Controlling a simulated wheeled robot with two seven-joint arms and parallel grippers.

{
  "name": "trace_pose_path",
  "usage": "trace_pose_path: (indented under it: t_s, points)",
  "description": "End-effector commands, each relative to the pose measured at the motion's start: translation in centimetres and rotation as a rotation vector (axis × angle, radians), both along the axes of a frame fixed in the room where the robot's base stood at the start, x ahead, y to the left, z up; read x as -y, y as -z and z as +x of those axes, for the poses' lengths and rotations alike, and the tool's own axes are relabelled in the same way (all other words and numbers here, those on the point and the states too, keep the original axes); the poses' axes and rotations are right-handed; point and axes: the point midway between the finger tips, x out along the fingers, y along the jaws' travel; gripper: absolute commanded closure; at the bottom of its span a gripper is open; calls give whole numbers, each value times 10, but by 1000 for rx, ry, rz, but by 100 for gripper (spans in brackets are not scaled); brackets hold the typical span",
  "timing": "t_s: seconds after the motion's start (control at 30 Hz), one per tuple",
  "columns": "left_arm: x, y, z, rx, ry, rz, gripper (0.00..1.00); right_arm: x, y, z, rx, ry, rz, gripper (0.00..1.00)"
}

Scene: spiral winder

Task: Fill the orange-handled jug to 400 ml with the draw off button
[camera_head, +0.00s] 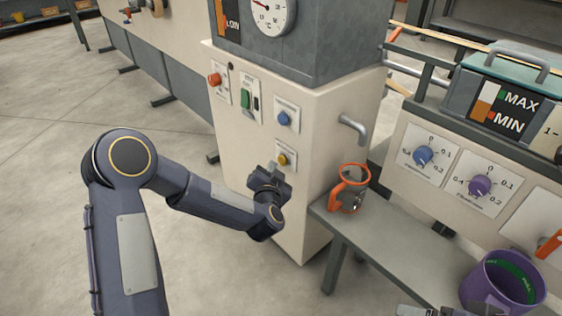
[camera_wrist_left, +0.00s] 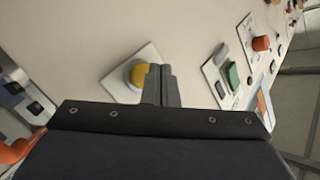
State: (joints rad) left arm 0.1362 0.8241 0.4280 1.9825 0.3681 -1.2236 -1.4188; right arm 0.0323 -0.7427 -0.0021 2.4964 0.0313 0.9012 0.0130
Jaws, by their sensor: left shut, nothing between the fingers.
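The orange-handled jug (camera_head: 357,186) stands upright on the grey bench, below and in front of the bent metal spout (camera_head: 354,128) on the machine's side. Its inside and level are too small to read. A yellow button (camera_head: 283,159) sits low on the machine's front, with a blue button (camera_head: 285,118) above it; their labels are unreadable. My left gripper (camera_head: 275,172) is shut and empty, at the yellow button. In the left wrist view its fingertips (camera_wrist_left: 162,82) overlap the right edge of the yellow button (camera_wrist_left: 138,75); whether they touch it I cannot tell.
The grey bench (camera_head: 390,262) runs right from the machine. A red knob (camera_head: 215,79) and green switch (camera_head: 246,99) are higher on the machine.

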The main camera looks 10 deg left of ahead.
Motion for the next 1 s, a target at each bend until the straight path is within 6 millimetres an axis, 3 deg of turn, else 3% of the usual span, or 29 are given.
trace_pose_path:
  t_s: [1.0]
  points:
    - [8, 0, 10, 0, 0, 0, 100, 0, -1, 0, 0, 0, 0, 6]
